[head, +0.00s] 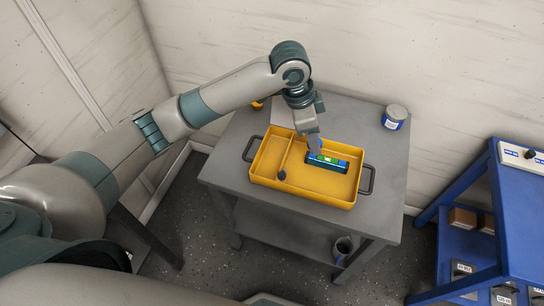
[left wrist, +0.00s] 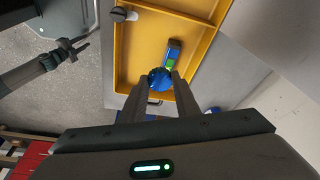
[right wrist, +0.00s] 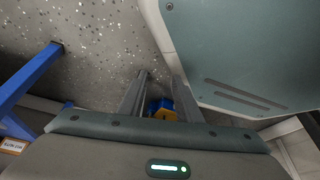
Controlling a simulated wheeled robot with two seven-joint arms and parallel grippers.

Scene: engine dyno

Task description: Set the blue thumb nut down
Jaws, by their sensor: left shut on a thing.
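My left gripper (head: 314,150) reaches down over the right, larger compartment of the yellow tray (head: 310,190). In the left wrist view its fingers (left wrist: 162,76) are shut on the round blue thumb nut (left wrist: 159,82). In the head view I cannot make out the nut clearly. A blue spirit level with a green vial (head: 332,162) lies in the tray beside the fingertips and shows just beyond the nut in the left wrist view (left wrist: 174,50). I cannot tell whether the nut touches anything below. My right gripper (right wrist: 161,78) is open, away from the table.
A dark-headed knob (head: 282,175) stands by the tray's divider. A blue-labelled can (head: 395,116) stands at the grey table's (head: 386,200) back right. A blue shelf unit (head: 520,205) is at the right. Something yellow and blue (right wrist: 162,108) shows beyond my right fingers.

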